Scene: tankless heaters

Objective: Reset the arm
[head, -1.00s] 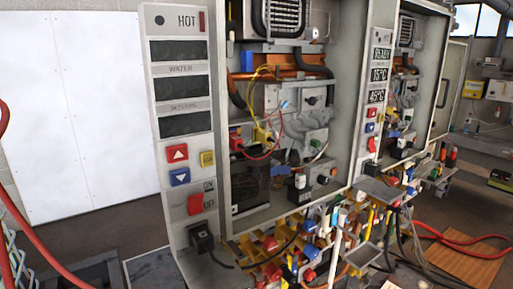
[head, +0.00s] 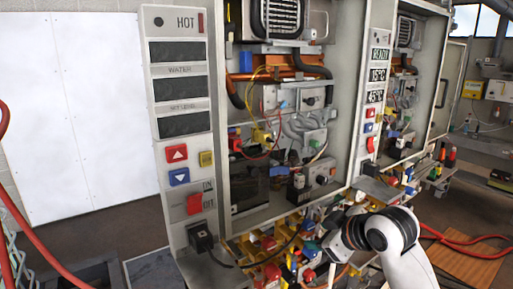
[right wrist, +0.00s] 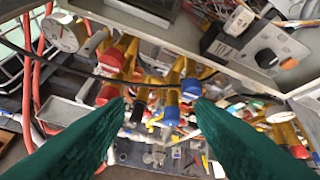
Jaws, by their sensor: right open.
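My right arm is in the head view at the lower right, and its dark gripper (head: 332,238) points left, in front of the pipes and valves below the open heater cabinet. In the right wrist view my right gripper (right wrist: 159,106) shows two green fingers spread wide apart with nothing held between them. Beyond the fingers are yellow pipes with a red valve cap (right wrist: 112,60) and a blue valve cap (right wrist: 191,88). My left gripper is in neither view.
The near heater's control panel (head: 180,105) has dark displays, buttons and a red switch (head: 194,204). A second heater (head: 405,95) stands behind at right. A red hose (head: 30,235) hangs at left. A black cable (right wrist: 90,72) crosses the wrist view.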

